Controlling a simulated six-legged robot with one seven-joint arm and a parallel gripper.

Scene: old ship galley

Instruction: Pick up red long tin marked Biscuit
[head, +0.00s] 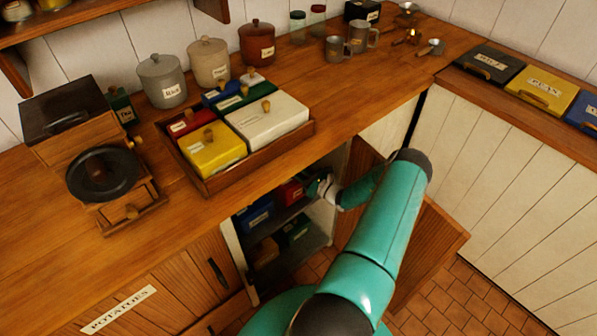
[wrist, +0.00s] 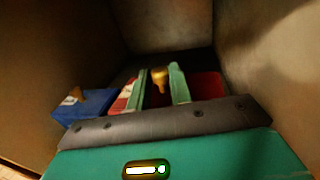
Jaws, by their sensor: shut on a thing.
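A red tin (head: 290,193) with a pale label is inside the open cupboard under the counter, on the upper shelf. Its label is too small to read. In the wrist view, the red tin (wrist: 207,86) lies beyond my gripper, and a brass-coloured knob (wrist: 159,76) stands above it. My gripper (wrist: 160,84) has its two green fingers on either side of this knob and is shut on it. In the head view, my gripper (head: 313,186) reaches into the cupboard at the tin's right end. My wrist partly hides the tin.
A blue tin (head: 257,214) sits left of the red one, also in the wrist view (wrist: 84,104). A green tin (head: 298,230) is on the lower level. The cupboard wall (wrist: 245,60) is close on the right. The open door (head: 432,250) stands beside my arm.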

